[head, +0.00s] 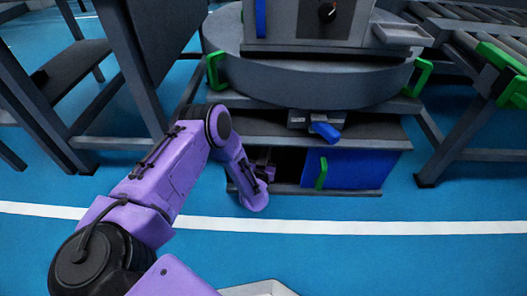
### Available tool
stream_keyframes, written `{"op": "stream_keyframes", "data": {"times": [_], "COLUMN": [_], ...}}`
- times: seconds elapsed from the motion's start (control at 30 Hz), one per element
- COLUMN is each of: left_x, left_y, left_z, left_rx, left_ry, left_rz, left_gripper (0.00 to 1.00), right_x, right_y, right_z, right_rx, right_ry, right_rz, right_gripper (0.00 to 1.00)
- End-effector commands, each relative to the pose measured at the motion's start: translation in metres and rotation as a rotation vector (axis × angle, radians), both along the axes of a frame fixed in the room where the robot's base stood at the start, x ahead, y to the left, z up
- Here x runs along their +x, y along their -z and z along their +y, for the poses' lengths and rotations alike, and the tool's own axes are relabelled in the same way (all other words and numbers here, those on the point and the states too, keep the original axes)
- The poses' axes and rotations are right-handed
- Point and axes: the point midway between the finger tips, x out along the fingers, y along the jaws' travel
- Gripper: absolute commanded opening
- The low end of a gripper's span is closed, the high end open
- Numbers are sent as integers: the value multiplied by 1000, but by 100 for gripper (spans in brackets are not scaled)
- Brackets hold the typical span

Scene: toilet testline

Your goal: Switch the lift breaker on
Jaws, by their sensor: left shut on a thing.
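My purple left arm reaches down to a low cabinet (350,190) under the round turntable. My left gripper (267,168) is at the dark opening in the left part of the cabinet, left of the blue door panel (362,168) with its green handle (321,173). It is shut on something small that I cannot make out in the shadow. I cannot tell the lift breaker apart inside the dark opening. My right gripper is not in view.
A round grey turntable (310,82) with green handles (217,70) overhangs the cabinet. A grey box with a blue pedal-like part (325,132) sits under its front. Roller conveyor (490,50) stands at right, grey framework at left. The blue floor in front is clear.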

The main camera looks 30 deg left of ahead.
Motion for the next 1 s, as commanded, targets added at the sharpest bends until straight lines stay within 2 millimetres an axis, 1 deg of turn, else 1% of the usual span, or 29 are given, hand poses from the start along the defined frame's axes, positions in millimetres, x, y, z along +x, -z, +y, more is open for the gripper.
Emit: {"op": "stream_keyframes", "data": {"times": [0.03, 0.27, 0.53, 0.8, 1.0], "left_x": [1, 7, 15, 21, 22], "left_y": [0, 2, 4, 3, 2], "left_z": [-6, -16, -24, -28, -28], "left_rx": [0, -2, -2, -3, -1], "left_ry": [-38, -254, -473, -615, -665], "left_rz": [1, -1, 0, 0, 2], "left_gripper": [0, 0, 0, 0, 0], "right_x": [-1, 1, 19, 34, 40], "right_y": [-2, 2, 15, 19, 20], "right_z": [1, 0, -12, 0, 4], "right_rx": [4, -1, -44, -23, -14], "right_ry": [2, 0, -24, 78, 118], "right_rz": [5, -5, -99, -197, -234], "right_gripper": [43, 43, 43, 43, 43]}}
